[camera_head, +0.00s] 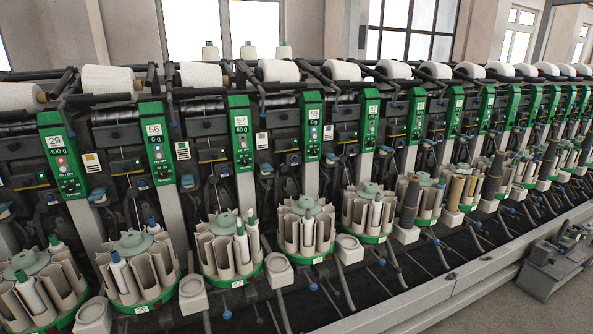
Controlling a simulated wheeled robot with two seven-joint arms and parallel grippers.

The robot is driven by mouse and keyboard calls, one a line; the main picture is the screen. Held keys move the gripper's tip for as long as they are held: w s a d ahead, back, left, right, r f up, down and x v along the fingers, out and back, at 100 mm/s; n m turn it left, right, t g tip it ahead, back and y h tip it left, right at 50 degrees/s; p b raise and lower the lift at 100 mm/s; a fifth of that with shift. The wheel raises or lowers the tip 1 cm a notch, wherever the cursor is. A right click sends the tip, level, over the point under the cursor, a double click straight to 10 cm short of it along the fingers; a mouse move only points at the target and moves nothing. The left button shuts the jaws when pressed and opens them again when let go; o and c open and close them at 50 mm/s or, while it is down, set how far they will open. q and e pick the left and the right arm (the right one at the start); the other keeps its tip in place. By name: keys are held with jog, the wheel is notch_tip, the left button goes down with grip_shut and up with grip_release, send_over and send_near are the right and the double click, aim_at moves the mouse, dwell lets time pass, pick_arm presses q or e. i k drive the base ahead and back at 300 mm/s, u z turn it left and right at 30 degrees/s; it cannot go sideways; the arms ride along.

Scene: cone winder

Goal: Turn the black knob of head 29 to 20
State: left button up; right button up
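The green panel of head 29 (61,154) stands at the far left of the camera_head view. It carries a white label reading 29 (54,142) and a dark display reading 400 g (56,152). Small buttons or lights sit below the display. Neither of my grippers is in view.
A row of similar winding heads runs to the right, with green panels such as 56 (157,144) and 57 (240,132). White yarn cones (107,79) sit on top. Round bobbin magazines (138,270) stick out in front. A grey cart (556,262) stands at lower right.

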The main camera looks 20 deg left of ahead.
aim_at(69, 188)
jog(key=u, duration=0.7)
jog(key=i, duration=0.85)
jog(key=u, duration=0.45)
